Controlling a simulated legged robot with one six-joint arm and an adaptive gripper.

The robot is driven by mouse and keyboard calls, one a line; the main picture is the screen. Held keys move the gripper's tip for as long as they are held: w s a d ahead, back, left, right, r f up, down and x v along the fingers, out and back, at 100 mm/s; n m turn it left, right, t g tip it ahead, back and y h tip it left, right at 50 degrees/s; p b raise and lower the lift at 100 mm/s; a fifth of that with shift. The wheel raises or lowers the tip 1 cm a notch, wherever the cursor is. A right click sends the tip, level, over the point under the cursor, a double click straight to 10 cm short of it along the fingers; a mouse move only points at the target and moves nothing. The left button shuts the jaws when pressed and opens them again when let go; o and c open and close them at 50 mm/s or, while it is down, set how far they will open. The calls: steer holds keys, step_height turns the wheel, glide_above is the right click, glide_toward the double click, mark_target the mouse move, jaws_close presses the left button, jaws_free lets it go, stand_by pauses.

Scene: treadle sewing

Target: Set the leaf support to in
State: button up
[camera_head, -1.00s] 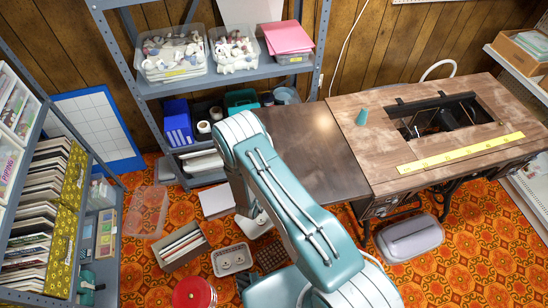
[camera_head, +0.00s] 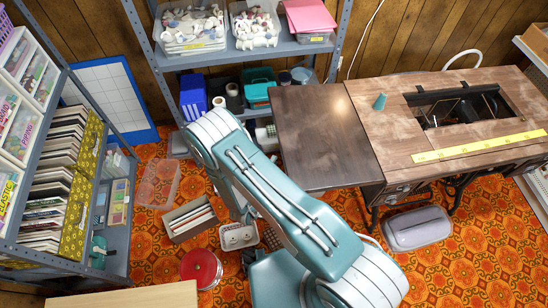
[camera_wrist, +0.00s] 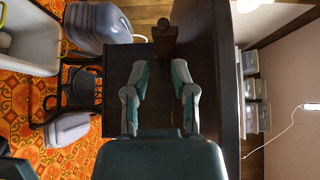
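The sewing cabinet (camera_head: 420,160) has a dark leaf (camera_head: 315,130) raised flat at its left side. In the wrist view the leaf seems to be the tall dark slab (camera_wrist: 226,80) on the right. A brown wooden piece (camera_wrist: 165,42), which looks like the leaf support, sticks out beside the slab, just beyond my fingertips. My gripper (camera_wrist: 161,72) is open, its two fingers apart with nothing seen between them. I cannot tell whether it touches the wooden piece. In the head view my gripper and the leaf's underside are hidden.
A metal shelf (camera_head: 240,62) with bins stands behind the leaf, and another shelf with books stands left. A grey case (camera_head: 416,228) lies on the floor under the cabinet. A red tin (camera_head: 200,268) and a box of files (camera_head: 190,218) stand left of my arm.

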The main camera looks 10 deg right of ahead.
steer(key=shift+n, duration=0.4)
jaws_close()
steer(key=w+a+m+g, duration=0.1)
steer(key=w+m, duration=0.2)
steer(key=m, duration=1.5)
steer(key=w+a+m, duration=0.1)
steer(key=w+m, duration=0.2)
steer(key=m, duration=1.5)
steer(key=w+d, duration=0.4)
steer(key=d, duration=0.3)
steer(key=shift+d, duration=0.15)
